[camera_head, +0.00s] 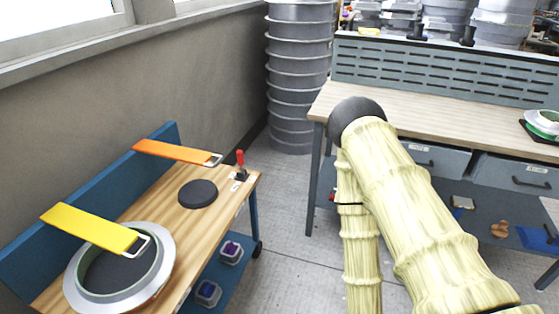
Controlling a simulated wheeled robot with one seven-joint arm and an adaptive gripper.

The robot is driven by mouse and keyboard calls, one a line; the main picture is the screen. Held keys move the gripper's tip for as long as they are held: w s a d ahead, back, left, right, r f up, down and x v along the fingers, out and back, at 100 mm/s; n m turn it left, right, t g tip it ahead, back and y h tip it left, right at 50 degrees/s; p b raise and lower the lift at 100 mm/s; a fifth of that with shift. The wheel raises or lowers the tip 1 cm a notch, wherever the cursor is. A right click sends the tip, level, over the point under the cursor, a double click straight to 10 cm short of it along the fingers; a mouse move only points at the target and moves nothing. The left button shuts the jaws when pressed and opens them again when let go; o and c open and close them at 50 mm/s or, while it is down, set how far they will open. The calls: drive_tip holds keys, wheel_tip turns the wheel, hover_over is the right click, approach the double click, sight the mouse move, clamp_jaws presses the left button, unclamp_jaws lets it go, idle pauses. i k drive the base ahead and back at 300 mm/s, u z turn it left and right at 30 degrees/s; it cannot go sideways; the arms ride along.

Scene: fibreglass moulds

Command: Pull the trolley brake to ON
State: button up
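The trolley (222,214) stands at the lower left, with a wooden top and a blue frame. Its brake lever (240,160) has a red handle and a dark base. It stands roughly upright near the top's far right corner. Small white labels (236,187) lie by the lever, too small to read. My arm, in a pale yellow sleeve, fills the right of the view and bends at a dark joint. My gripper is not in view, and the arm is well apart from the lever.
On the trolley are a dark disc (198,194), a ring-shaped mould (75,283), an orange strap (165,151) and a yellow strap (82,228). A workbench (445,112) stands behind my arm. Stacked grey tubs (298,75) stand at the back. Floor (290,215) is clear between trolley and bench.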

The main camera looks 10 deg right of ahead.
sight(239, 154)
drive_tip(key=z, duration=1.2)
drive_tip(key=i, duration=0.75)
drive_tip(key=u, duration=2.5)
